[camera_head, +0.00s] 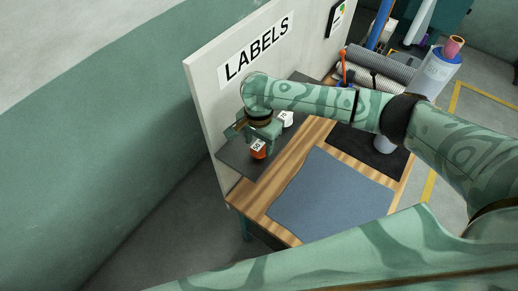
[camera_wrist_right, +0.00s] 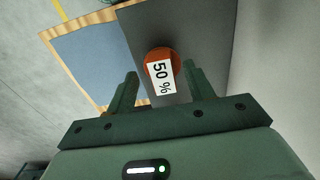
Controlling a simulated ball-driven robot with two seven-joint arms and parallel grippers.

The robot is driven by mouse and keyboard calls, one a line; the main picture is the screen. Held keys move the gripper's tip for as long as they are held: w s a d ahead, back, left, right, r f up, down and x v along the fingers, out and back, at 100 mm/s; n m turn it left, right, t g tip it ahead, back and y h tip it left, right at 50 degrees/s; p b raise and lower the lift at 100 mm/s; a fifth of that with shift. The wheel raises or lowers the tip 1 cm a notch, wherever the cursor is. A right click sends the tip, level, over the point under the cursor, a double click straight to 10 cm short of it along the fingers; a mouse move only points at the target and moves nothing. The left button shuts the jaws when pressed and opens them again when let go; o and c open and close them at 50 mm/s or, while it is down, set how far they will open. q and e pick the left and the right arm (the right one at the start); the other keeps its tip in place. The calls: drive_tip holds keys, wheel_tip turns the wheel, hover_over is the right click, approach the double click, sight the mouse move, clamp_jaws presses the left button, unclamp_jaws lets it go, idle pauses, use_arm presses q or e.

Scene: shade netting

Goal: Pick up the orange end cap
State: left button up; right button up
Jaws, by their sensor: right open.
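The orange end cap (camera_head: 258,152) sits on the dark grey shelf strip (camera_head: 236,164) below the LABELS panel. It carries a white label reading "50 %". My right gripper (camera_head: 252,138) is at the cap, just above and behind it in the head view. In the right wrist view the orange end cap (camera_wrist_right: 157,56) shows ahead of the two fingertips of my right gripper (camera_wrist_right: 161,75), roughly midway between them. The fingers are apart and nothing is held. My left gripper is not in view.
A white labelled cap (camera_head: 286,119) stands on the same strip, close to my right forearm. The upright LABELS panel (camera_head: 212,98) borders the strip. A blue-grey sheet (camera_head: 330,200) lies on the wooden table (camera_head: 252,201). Rolls (camera_head: 380,66) lie at the back.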

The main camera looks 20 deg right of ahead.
sight(259, 144)
drive_tip(key=f, duration=0.2)
drive_tip(key=f+b, duration=0.1)
drive_tip(key=f, duration=0.1)
drive_tip(key=shift+w+d, duration=0.1)
drive_tip(key=shift+w, duration=0.2)
drive_tip(key=shift+r, duration=0.1)
drive_tip(key=c, duration=0.6)
